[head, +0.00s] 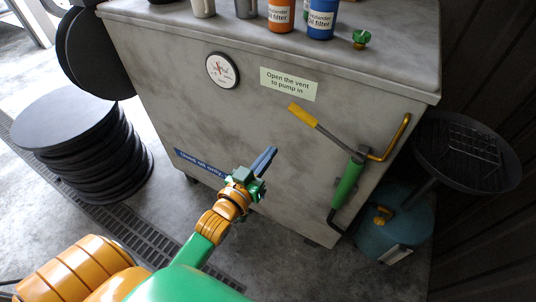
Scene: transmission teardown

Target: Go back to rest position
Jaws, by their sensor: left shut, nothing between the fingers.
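My left gripper (264,160) is in front of the grey cabinet (205,115), near the middle of the head view. Its dark blue fingers are together with nothing between them. My green and orange left arm comes in from the lower left. My right gripper is not in the head view.
On the cabinet top stand an orange oil filter (281,16), a blue oil filter (320,20) and a small green part (361,38). A green and yellow lever (347,184) is on the cabinet front. Black discs (75,125) are stacked at left; a teal tank (395,225) stands at right.

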